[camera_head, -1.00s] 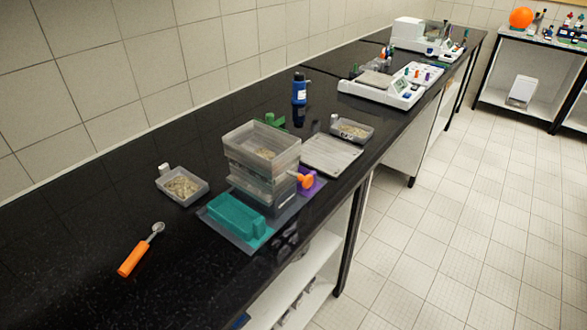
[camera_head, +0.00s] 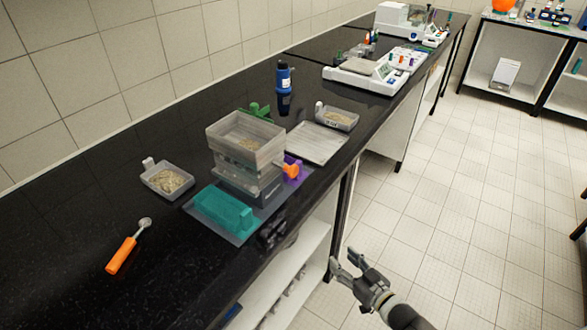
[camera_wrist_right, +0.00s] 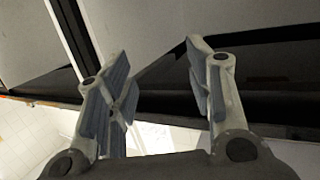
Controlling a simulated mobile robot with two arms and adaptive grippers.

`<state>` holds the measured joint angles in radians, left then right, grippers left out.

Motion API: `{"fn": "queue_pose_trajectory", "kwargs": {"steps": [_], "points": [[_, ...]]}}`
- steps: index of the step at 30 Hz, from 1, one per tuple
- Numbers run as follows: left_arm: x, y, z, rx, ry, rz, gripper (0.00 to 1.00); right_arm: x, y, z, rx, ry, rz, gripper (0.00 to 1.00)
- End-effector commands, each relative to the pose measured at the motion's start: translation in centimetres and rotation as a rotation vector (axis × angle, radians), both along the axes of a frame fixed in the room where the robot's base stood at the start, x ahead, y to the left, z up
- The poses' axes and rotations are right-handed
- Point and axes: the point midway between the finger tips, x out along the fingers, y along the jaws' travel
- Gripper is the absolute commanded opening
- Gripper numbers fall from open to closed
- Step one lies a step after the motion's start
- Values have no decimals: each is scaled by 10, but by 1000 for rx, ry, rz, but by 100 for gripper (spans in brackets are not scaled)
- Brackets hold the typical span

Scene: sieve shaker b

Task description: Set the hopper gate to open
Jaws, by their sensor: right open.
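The sieve shaker stands on the black bench as a stack of clear grey trays (camera_head: 246,142) with pale grains in the top one. An orange knob (camera_head: 292,168) sticks out of its right side beside a purple part (camera_head: 299,176); I cannot tell whether one of these is the hopper gate. A green part (camera_head: 258,110) shows behind the stack. My right gripper (camera_head: 347,262) is open and empty, over the floor side of the bench, right of and apart from the shaker. Its two spread fingers show in the right wrist view (camera_wrist_right: 160,95). My left gripper is not in view.
Open floor is on the right.

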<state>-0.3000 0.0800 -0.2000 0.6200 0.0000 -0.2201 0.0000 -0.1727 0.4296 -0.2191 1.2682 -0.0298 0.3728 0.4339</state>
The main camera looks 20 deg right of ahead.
Motion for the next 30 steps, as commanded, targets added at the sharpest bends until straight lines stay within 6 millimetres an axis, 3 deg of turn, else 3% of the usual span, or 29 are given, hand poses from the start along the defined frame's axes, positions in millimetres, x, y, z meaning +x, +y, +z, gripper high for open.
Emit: {"fn": "queue_pose_trajectory", "kwargs": {"steps": [1, 3, 6, 9, 12, 17, 30], "points": [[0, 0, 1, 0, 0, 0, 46, 18, 8, 55, 36, -121, 60, 48], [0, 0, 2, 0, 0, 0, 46, 29, 22, 120, 93, -260, 145, 48], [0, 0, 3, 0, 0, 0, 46, 29, 42, 194, 162, -409, 263, 48], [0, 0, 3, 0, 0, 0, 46, 21, 57, 240, 208, -500, 353, 48], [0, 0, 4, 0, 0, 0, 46, 16, 64, 262, 231, -542, 399, 48], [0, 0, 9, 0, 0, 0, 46, 24, 73, 274, 238, -553, 409, 48], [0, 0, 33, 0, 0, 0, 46, 82, 117, 303, 235, -550, 404, 48]]}}
